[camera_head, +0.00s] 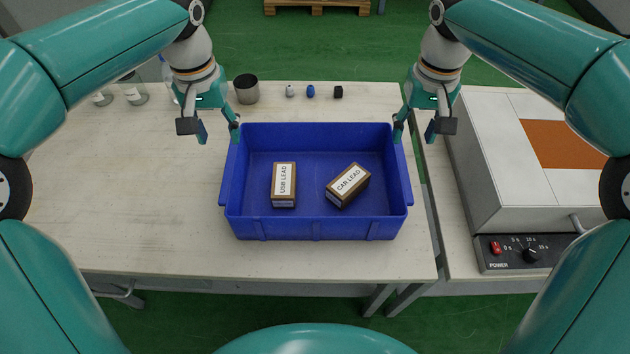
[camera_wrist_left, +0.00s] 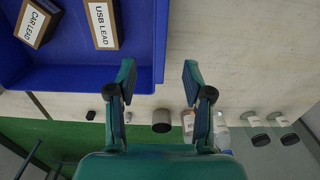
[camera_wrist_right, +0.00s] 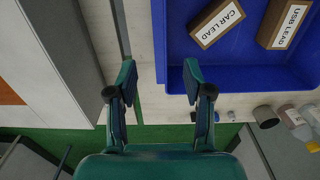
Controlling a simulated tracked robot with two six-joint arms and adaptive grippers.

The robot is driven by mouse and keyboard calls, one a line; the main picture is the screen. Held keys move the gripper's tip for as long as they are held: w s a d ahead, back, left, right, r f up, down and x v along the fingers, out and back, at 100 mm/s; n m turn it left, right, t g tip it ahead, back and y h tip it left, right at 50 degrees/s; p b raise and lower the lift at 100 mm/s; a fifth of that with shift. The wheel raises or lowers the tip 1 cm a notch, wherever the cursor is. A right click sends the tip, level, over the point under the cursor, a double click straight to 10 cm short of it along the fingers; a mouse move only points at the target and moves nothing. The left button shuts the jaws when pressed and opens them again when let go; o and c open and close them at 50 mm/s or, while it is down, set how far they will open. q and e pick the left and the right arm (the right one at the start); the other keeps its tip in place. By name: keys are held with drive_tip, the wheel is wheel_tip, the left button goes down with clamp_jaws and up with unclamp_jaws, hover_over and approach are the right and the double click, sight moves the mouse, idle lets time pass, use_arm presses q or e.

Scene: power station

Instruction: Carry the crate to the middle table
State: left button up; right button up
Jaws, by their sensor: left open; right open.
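A blue crate (camera_head: 318,229) stands near the right end of a pale table (camera_head: 120,210). In it lie a "USB LEAD" box (camera_head: 284,187) and a tilted-looking "CAR LEAD" box (camera_head: 348,186). My left gripper (camera_head: 219,134) is open at the crate's far left corner. In the left wrist view (camera_wrist_left: 159,80) its fingertips appear on either side of the crate's side wall. My right gripper (camera_head: 414,134) is open at the far right corner, and in the right wrist view (camera_wrist_right: 159,78) its fingertips also appear either side of the wall. I cannot tell whether they touch it.
Behind the crate stand a dark cup (camera_head: 246,89) and several small objects, with glass jars (camera_head: 134,92) at the far left. A grey power unit (camera_head: 515,155) stands on a separate table to the right, across a narrow gap. The table left of the crate is clear.

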sight(229, 165)
use_arm(q)
wheel_tip(229, 165, down, 11)
drive_tip(key=shift+r, duration=0.2)
use_arm(e)
wheel_tip(229, 165, down, 11)
drive_tip(key=shift+r, duration=0.2)
use_arm(q)
clamp_jaws()
use_arm(e)
clamp_jaws()
use_arm(q)
drive_tip(key=shift+r, duration=0.1)
use_arm(e)
drive_tip(key=shift+r, duration=0.1)
